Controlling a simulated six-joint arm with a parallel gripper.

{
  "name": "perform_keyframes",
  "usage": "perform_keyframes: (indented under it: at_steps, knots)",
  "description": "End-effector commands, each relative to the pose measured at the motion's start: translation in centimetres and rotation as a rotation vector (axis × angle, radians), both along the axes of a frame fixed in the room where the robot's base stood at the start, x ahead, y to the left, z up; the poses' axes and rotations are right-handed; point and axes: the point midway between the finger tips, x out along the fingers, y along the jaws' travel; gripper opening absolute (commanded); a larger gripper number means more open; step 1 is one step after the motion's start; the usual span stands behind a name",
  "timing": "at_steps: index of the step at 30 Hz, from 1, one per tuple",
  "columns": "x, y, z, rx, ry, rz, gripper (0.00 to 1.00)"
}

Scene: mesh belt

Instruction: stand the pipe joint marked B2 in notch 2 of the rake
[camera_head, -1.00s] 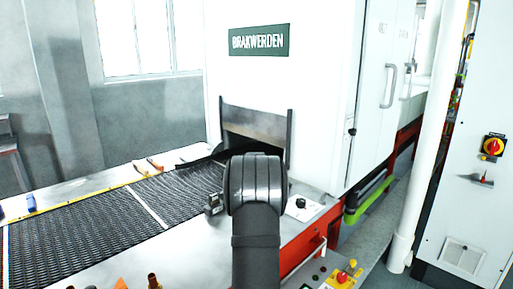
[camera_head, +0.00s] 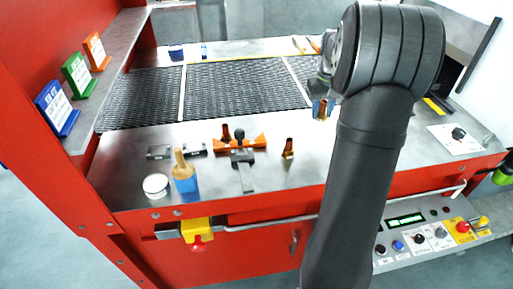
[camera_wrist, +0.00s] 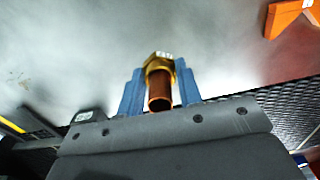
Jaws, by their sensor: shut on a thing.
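My gripper (camera_head: 322,108) has blue fingers and is shut on a copper pipe joint with a brass hex nut (camera_wrist: 159,82), held above the steel table. The nut carries a pale mark too small to read. The orange rake (camera_head: 263,142) lies on the table to the left of my gripper; part of it shows at the top right of the wrist view (camera_wrist: 290,17). A copper pipe joint (camera_head: 226,133) stands upright at the rake's left part. Another pipe joint (camera_head: 289,147) stands on the table right of the rake. Notch numbers are not legible.
A dark mesh belt (camera_head: 225,86) runs behind the table. A brush with a blue base (camera_head: 186,180), a white round tin (camera_head: 155,185) and dark blocks (camera_head: 160,152) stand left of the rake. Blue, green and orange cards (camera_head: 77,75) stand on the left shelf. The table right of the rake is mostly clear.

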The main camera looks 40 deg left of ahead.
Motion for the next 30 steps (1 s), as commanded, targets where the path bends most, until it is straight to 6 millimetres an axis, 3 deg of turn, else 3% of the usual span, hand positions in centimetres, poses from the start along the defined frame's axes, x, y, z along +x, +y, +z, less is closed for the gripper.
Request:
perform_keyframes:
  at_steps: [1, 6, 12, 17, 25, 30]
  knots:
    - [-2.1, 1.9, 0.5, 0.001, -0.002, 0.074, 0.04]
    - [-8.4, 6.2, 1.5, 0.001, -0.001, 0.294, 0.04]
    - [-13.7, 8.8, 2.1, 0.001, -0.001, 0.477, 0.04]
    - [-15.5, 9.5, 2.0, 0.000, 0.000, 0.540, 0.04]
    - [-15.8, 9.5, -2.7, -0.002, 0.003, 0.549, 0.04]
    - [-15.8, 9.6, -4.2, -0.001, 0.001, 0.549, 0.04]
